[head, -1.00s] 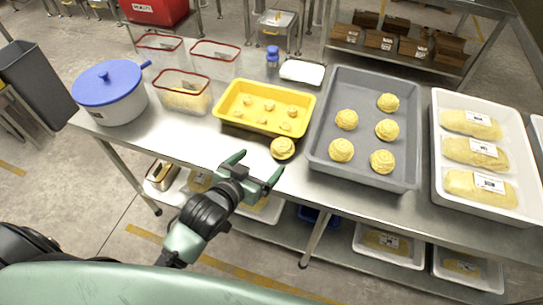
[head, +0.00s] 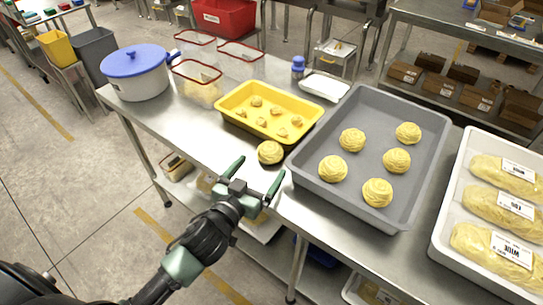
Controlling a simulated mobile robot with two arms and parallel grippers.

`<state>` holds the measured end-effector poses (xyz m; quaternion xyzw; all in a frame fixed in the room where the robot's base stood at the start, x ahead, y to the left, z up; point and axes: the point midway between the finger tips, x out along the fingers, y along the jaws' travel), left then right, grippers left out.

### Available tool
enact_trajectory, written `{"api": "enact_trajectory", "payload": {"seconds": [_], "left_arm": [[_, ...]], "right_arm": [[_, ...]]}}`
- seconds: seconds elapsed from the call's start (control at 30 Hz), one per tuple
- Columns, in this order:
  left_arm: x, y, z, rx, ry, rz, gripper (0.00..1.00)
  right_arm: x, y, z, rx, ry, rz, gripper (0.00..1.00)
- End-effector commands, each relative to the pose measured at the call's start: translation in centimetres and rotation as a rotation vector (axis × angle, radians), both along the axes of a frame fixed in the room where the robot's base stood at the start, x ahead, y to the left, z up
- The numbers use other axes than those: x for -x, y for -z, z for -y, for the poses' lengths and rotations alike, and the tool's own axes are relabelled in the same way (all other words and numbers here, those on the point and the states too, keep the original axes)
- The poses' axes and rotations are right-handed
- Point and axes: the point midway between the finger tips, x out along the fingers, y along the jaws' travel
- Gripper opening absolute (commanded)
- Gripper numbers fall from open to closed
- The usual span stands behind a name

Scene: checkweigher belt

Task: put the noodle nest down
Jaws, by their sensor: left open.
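A yellow noodle nest (head: 270,152) sits on the steel table near its front edge, between the yellow tray (head: 228,113) and the grey tray (head: 296,178). My left gripper (head: 254,176) is open and empty at the table's front edge, just in front of this nest. Its two green fingers are spread apart and point toward the nest without visibly holding it. Several more nests, such as one at the tray's middle (head: 352,139), lie in the grey tray. Several small pieces lie in the yellow tray. My right gripper is not in view.
A white pot with a blue lid (head: 138,73) stands at the table's left end. Red-rimmed clear containers (head: 197,72), a blue-capped bottle (head: 298,68) and a white tray (head: 325,87) stand behind. A white crate of packed noodles (head: 443,229) is at right. The front-left tabletop is bare.

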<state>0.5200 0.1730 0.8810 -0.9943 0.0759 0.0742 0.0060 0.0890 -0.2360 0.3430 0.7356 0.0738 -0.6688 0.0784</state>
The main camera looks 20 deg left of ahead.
Motion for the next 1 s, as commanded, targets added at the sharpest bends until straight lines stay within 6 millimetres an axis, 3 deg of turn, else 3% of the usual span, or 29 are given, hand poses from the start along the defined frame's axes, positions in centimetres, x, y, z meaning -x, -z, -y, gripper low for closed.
{"api": "enact_trajectory", "payload": {"seconds": [0.2, 0.5, 0.77, 0.83, 1.0], "left_arm": [[-2.6, 0.1, 0.1, -0.002, -0.001, 0.001, 0.93], [-6.6, 0.8, 0.2, -0.001, 0.000, 0.000, 0.93], [-6.9, 1.0, 0.2, 0.000, 0.000, -0.001, 0.93], [-6.9, 0.9, 0.2, 0.000, 0.000, -0.001, 0.82], [-6.9, 0.9, 0.2, 0.000, 0.000, -0.001, 0.34]], "right_arm": [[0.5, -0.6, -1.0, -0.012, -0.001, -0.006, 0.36], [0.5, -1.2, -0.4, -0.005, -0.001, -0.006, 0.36], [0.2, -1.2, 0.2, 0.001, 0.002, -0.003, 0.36], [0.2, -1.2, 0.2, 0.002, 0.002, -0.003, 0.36], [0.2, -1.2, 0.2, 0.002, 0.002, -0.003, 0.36]]}}
